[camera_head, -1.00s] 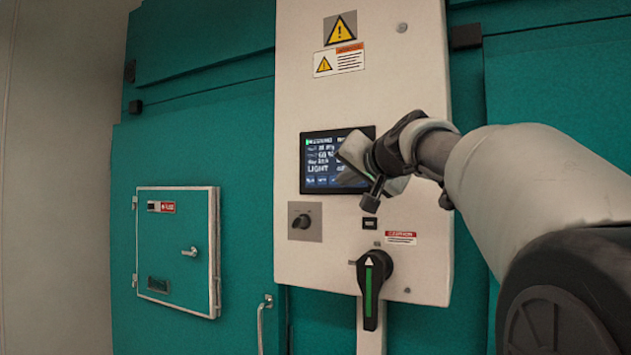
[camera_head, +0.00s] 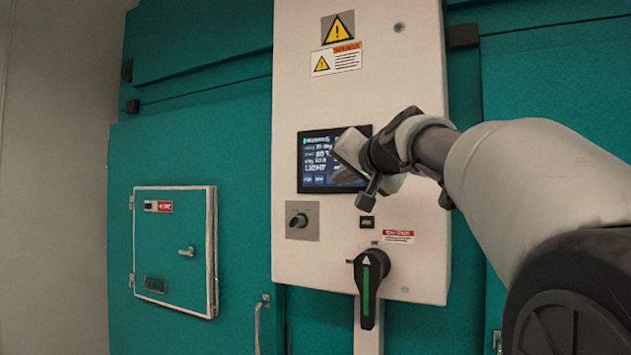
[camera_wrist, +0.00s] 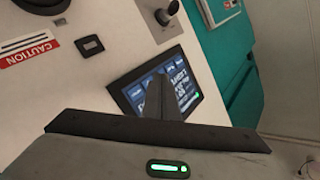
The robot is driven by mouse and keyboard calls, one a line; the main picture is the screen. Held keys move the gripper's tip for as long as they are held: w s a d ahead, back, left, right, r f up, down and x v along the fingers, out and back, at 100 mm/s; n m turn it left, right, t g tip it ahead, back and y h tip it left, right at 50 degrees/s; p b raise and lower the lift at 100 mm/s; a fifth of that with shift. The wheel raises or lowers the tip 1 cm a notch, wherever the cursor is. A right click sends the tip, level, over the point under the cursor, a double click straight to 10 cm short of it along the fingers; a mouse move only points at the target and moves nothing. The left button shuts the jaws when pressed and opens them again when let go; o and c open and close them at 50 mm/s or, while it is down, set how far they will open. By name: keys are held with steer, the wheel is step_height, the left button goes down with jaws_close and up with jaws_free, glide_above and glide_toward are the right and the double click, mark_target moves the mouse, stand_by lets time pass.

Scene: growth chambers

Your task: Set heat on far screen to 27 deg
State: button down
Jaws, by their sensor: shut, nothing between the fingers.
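The screen (camera_head: 320,162) is a dark display with white and blue text on a tall white control panel. A line reading LIGHT is legible; I cannot read a heat value. My gripper (camera_head: 350,160) is in front of the screen's right half and covers part of its text. In the wrist view the screen (camera_wrist: 135,92) lies tilted, and my shut, empty gripper (camera_wrist: 165,95) points at it, hiding its middle. I cannot tell whether the fingertips touch the glass.
Below the screen are a small knob (camera_head: 299,220) and a large black rotary switch with a green stripe (camera_head: 368,285). A caution label (camera_head: 398,236) is beside them. A small teal door (camera_head: 172,250) is at the left. Teal walls surround the panel.

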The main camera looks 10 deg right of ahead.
stand_by(0.3)
steer(key=s+a, duration=0.1)
steer(key=s, duration=0.1)
steer(key=s+a, duration=0.2)
stand_by(0.4)
